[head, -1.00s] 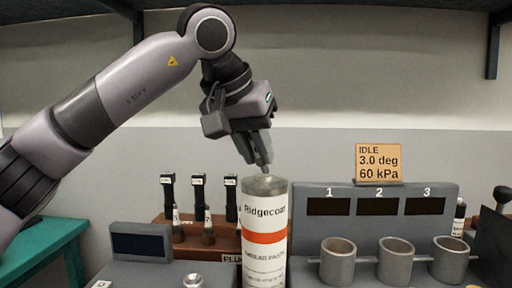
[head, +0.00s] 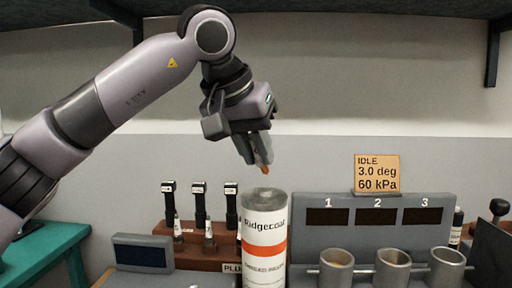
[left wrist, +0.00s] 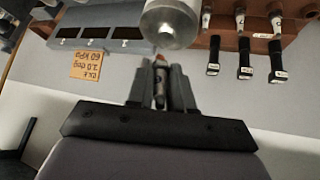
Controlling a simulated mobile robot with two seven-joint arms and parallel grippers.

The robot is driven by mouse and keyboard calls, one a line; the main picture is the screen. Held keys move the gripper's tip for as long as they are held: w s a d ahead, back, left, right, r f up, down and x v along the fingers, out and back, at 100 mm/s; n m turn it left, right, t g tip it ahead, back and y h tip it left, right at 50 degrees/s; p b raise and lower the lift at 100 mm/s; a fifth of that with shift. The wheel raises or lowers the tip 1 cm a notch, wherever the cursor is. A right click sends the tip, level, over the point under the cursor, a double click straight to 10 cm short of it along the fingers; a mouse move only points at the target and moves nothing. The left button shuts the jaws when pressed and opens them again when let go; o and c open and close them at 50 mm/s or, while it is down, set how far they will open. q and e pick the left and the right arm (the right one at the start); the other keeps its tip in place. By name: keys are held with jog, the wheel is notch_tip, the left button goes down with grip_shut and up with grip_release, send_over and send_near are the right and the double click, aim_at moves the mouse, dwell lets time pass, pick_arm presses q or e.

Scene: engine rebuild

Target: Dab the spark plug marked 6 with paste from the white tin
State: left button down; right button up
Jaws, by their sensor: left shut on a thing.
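The white tin (head: 264,255), a tall cylinder with an orange band and the word "Ridgecoat", stands at the centre of the head view. Its grey round top (left wrist: 171,24) shows in the left wrist view. My left gripper (head: 258,154) is just above the tin, pointing down. It is shut on a small metal spark plug (left wrist: 160,88), mostly hidden between the fingers. The plug's lower tip (head: 265,169) is orange-brown and hangs clear of the tin's top. No number can be read on the plug. My right gripper is out of view.
A brown rack (head: 190,251) with several plugs and black-topped parts stands behind, left of the tin. A dark screen (head: 142,253) is further left. Three metal cups (head: 394,268) stand before a numbered panel (head: 350,212) at right, under an "IDLE" sign (head: 377,172).

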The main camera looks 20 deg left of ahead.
pick_arm(q)
jog(key=shift+r+p, duration=1.45)
jog(key=shift+r, duration=0.15)
jog(key=shift+r+p, duration=0.65)
jog(key=shift+p, duration=0.15)
